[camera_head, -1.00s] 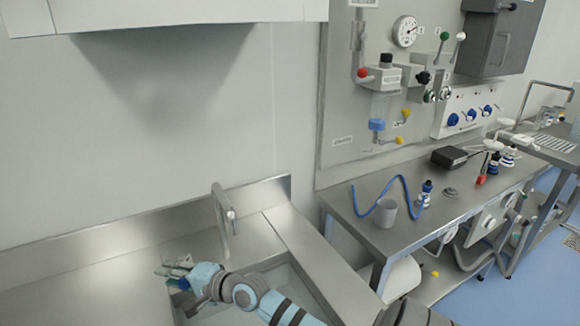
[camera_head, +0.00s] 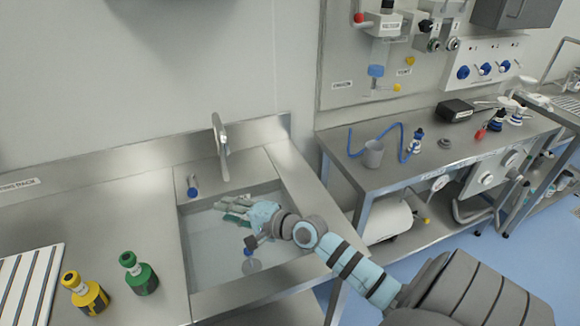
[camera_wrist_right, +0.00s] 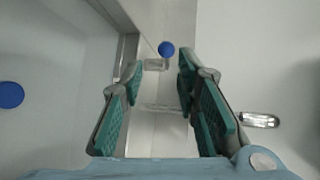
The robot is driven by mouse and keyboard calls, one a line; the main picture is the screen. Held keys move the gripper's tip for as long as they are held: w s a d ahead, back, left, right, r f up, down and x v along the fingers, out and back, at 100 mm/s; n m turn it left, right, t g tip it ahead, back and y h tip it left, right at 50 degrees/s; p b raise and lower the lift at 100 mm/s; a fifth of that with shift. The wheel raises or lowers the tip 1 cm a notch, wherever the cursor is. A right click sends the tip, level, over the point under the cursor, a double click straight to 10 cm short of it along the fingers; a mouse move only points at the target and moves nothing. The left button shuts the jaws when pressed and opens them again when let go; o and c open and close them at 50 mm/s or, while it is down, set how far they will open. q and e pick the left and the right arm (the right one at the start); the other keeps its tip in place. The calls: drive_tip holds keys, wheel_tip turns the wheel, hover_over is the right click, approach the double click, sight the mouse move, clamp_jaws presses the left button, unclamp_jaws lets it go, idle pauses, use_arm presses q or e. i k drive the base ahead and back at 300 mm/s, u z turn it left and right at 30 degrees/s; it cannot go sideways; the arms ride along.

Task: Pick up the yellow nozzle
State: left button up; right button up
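A yellow-and-black bottle-like piece (camera_head: 85,293) with a yellow top stands on the steel counter at the lower left in the head view; it may be the yellow nozzle. A similar green piece (camera_head: 139,272) stands just right of it. My right gripper (camera_head: 232,208) is over the sink basin, well to the right of the yellow piece. In the right wrist view my right gripper (camera_wrist_right: 157,108) has its green-padded fingers spread apart with nothing held between them. The yellow piece is not in the wrist view. My left gripper is not in view.
The sink (camera_head: 205,250) has a tall faucet (camera_head: 220,145) behind it. A blue-topped piece (camera_head: 192,185) stands left of the faucet. A white ribbed rack (camera_head: 28,285) is at the far left. A steel bench (camera_head: 345,160) with a cup (camera_head: 373,152) stands right.

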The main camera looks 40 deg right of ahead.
sight(89, 297)
drive_tip(key=k, duration=0.9)
